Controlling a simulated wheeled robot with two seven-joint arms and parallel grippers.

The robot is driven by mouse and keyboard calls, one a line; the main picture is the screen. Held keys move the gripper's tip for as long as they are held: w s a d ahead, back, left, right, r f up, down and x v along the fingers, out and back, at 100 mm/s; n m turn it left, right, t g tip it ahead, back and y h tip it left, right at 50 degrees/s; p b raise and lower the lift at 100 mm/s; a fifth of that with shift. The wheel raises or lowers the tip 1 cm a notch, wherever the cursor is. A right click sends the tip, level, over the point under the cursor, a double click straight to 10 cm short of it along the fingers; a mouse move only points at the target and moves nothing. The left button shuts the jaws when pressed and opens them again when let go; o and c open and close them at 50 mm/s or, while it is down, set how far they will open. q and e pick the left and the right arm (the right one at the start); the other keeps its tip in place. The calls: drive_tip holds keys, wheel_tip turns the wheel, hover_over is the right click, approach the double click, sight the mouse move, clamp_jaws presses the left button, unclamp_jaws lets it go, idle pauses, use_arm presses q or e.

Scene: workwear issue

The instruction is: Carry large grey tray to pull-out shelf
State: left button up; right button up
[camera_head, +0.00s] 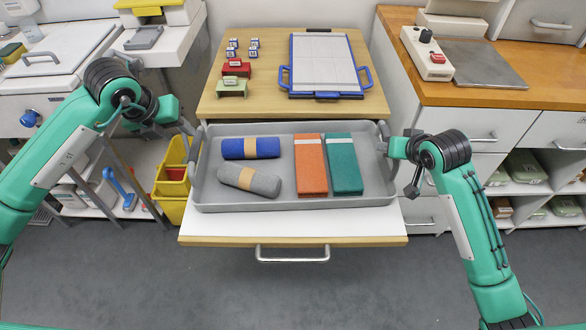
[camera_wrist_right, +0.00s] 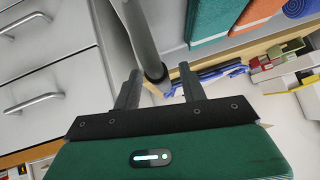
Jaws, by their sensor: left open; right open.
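The large grey tray (camera_head: 290,204) rests on the white pull-out shelf (camera_head: 290,225). It holds a blue roll (camera_head: 232,148), a grey roll (camera_head: 235,178), an orange folded item (camera_head: 310,165) and a teal folded item (camera_head: 344,165). My left gripper (camera_head: 187,128) is open at the tray's left handle; whether the handle lies between its fingers is hard to tell. My right gripper (camera_head: 391,147) is open at the right handle. In the right wrist view the grey handle (camera_wrist_right: 142,38) runs down between the spread fingers (camera_wrist_right: 158,82).
Behind the tray, the wooden top bears a blue-framed board (camera_head: 325,60), a red stand (camera_head: 236,69), a green stand (camera_head: 233,87) and several small blocks. A yellow bin (camera_head: 170,205) stands lower left. A wooden counter (camera_head: 545,80) is at right. The floor in front is clear.

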drive_tip(key=v, duration=0.9)
drive_tip(key=shift+f, duration=0.1)
